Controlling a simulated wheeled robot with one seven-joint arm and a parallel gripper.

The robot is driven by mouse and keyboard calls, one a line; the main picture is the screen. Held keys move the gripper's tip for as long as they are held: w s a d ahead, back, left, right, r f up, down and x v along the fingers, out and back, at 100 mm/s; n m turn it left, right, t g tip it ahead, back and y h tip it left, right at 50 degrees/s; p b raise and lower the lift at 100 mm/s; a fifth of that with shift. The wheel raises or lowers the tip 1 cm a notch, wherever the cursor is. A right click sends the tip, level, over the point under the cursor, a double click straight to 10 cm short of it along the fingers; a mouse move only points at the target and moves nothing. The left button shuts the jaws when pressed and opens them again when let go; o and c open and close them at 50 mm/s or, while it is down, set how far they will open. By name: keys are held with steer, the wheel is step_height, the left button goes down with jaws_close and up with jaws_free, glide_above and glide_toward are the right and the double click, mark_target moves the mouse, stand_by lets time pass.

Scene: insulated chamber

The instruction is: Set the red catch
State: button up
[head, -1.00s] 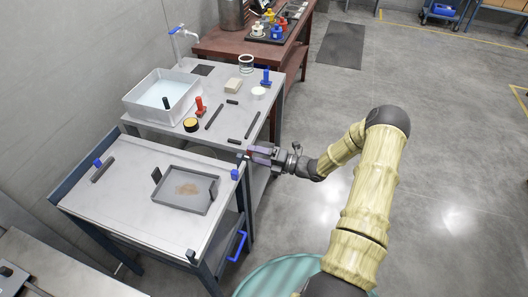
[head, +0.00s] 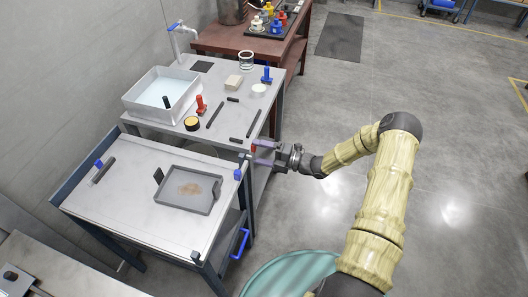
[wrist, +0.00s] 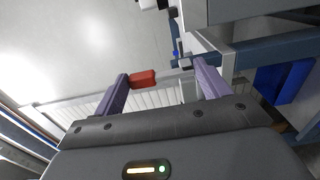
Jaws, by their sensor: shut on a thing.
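The red catch (wrist: 143,78) is a small red block between my fingertips in the wrist view, close against the left finger. A pale bar lies beside it, towards the right finger. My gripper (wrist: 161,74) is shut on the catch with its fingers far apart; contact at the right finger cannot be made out. In the head view my gripper (head: 263,153) is at the gap between the front cart (head: 130,160) and the grey table behind it. There the catch is only a tiny reddish spot (head: 253,149) at the fingertips.
The cart carries a grey tray (head: 215,205) and has a blue handle (head: 239,243) on its right side. The grey table (head: 215,90) holds a white basin (head: 140,111), a red-handled tool (head: 201,105) and several small items. Open floor lies to the right.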

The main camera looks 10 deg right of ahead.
steer(key=shift+d, duration=0.1)
steer(key=o, duration=1.1)
steer(key=shift+o, duration=0.2)
steer(key=shift+d, duration=0.1)
steer(key=b+v, duration=0.3)
steer(key=v, duration=1.4)
steer(key=shift+s+d, duration=0.1)
